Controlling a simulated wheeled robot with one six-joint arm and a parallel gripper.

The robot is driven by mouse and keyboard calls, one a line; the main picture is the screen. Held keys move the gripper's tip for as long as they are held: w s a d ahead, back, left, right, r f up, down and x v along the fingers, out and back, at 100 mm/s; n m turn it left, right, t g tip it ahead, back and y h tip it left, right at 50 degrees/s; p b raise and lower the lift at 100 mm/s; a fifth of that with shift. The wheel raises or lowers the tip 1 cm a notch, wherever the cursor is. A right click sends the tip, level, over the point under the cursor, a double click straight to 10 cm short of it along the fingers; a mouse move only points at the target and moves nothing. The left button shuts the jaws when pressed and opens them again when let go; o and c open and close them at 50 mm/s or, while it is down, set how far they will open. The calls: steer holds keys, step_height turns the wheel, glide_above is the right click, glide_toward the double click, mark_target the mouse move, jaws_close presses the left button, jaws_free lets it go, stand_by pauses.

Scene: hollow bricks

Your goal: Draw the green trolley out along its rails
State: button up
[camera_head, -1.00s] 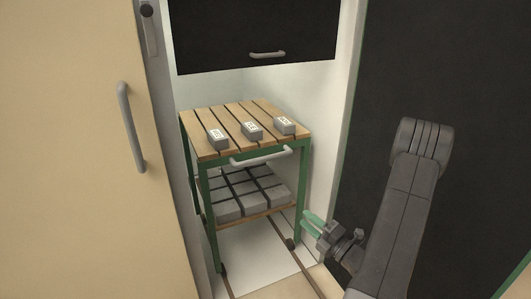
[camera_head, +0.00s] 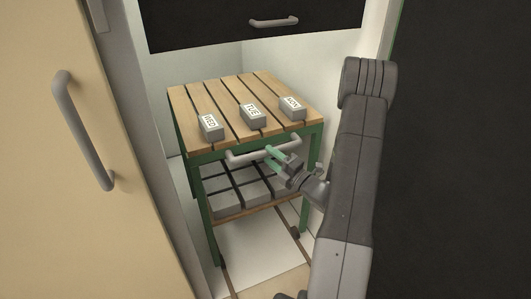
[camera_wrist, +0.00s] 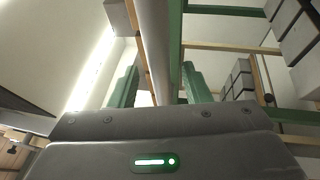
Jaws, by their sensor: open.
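The green trolley (camera_head: 205,158) stands in a white recess on its rails (camera_head: 298,240), with a slatted wooden top and a lower shelf. Its pale bar handle (camera_head: 240,159) runs across the front below the top. My gripper (camera_head: 271,156) is at the handle's middle, with its green fingers open. In the wrist view the handle (camera_wrist: 154,40) runs up the picture between the fingers of my gripper (camera_wrist: 160,86). Whether the fingers touch it I cannot tell.
Three grey labelled bricks (camera_head: 253,117) lie on the trolley's top. Several grey blocks (camera_head: 228,197) fill the lower shelf. A cream door (camera_head: 45,190) with a grey handle stands at left, a dark panel (camera_head: 460,150) at right. A dark drawer front (camera_head: 215,22) hangs above.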

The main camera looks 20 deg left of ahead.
mark_target(265, 152)
steer(key=shift+x, duration=1.55)
steer(key=shift+c, duration=0.2)
jaws_close()
